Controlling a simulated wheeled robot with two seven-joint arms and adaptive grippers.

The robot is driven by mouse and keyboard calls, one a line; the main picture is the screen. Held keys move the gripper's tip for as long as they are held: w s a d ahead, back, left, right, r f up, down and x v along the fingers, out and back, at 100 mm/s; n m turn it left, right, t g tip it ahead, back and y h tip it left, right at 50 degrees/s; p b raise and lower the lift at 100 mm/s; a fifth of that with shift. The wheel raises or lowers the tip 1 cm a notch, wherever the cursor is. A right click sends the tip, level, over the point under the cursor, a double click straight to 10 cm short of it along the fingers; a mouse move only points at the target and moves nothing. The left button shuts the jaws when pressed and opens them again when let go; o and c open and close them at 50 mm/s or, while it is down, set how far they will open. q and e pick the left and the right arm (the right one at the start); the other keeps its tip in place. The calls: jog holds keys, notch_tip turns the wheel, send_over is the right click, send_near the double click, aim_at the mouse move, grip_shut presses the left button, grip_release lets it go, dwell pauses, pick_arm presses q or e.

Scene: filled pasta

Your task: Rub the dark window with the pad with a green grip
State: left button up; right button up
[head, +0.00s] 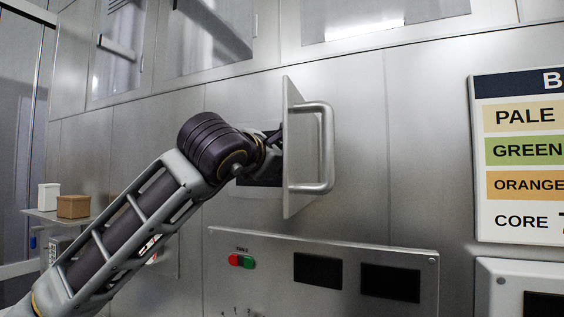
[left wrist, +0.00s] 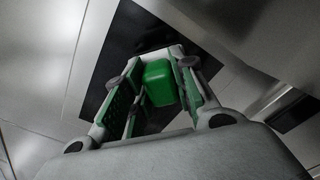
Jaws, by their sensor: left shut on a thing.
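My left gripper (left wrist: 158,88) is shut on the green grip (left wrist: 160,80) of the pad; the green block sits between its two fingers in the left wrist view. The pad's working face is hidden from me. A dark window (left wrist: 122,42) in the metal wall lies just beyond the fingertips. Whether the pad touches it I cannot tell. In the head view my left arm reaches in behind an open metal door, and the gripper (head: 272,145) is partly hidden by it. A dark patch (head: 262,181) of the window shows below the wrist. My right gripper is not in view.
The open door (head: 294,205) stands out from the wall, with a bar handle (head: 327,150) on its right. Below is a panel (head: 275,290) with red and green buttons and dark displays. A sign (head: 520,222) hangs at right; small boxes (head: 73,206) stand at left.

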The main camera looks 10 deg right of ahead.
pick_arm(q)
jog(key=shift+r, duration=0.2)
jog(key=shift+w+a, duration=0.15)
jog(key=shift+w+a+b, duration=0.3)
jog(key=shift+w+a, duration=0.1)
jog(key=shift+a, duration=0.15)
jog(key=shift+w+a, duration=0.55)
jog(key=shift+a, duration=0.2)
jog(key=shift+w+a+b, duration=0.25)
jog(key=shift+w+a, duration=0.25)
jog(key=shift+a, duration=0.2)
jog(key=shift+w+a+b, duration=0.2)
jog(key=shift+w+a, duration=0.25)
jog(key=shift+a, duration=0.2)
